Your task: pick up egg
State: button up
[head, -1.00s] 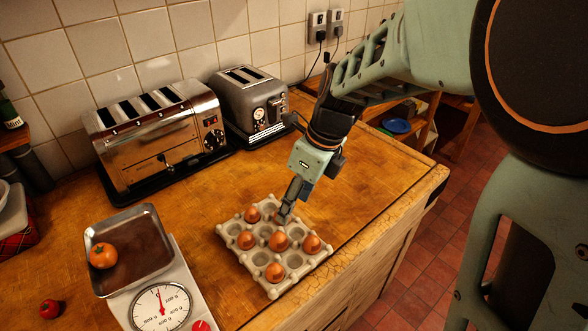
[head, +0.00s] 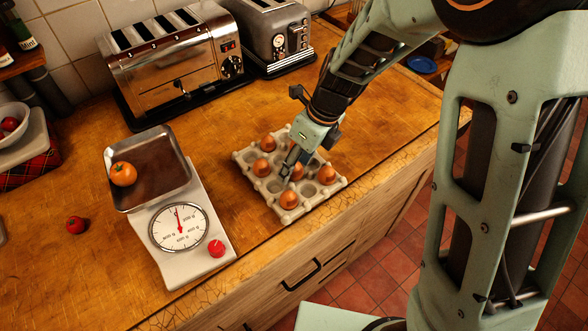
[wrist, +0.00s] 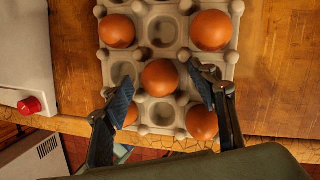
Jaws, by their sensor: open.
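Several brown eggs sit in a grey egg carton (head: 247,158) on the wooden counter; some of its cups are empty. My gripper (head: 288,166) is over the carton, pointing down, and hides part of it in the head view. In the wrist view my gripper (wrist: 160,92) is open, with one finger on each side of a middle egg (wrist: 160,77). The fingers are apart from that egg. Other eggs show at the upper left (wrist: 117,31), upper right (wrist: 211,30) and lower right (wrist: 202,122). Another egg at the lower left is partly hidden by the left finger.
Two toasters (head: 178,75) (head: 275,35) stand behind. A small tomato (head: 76,225) lies at left. The counter's front edge is close to the carton.

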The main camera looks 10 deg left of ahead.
jog(key=c, duration=0.8)
jog(key=shift+r, duration=0.15)
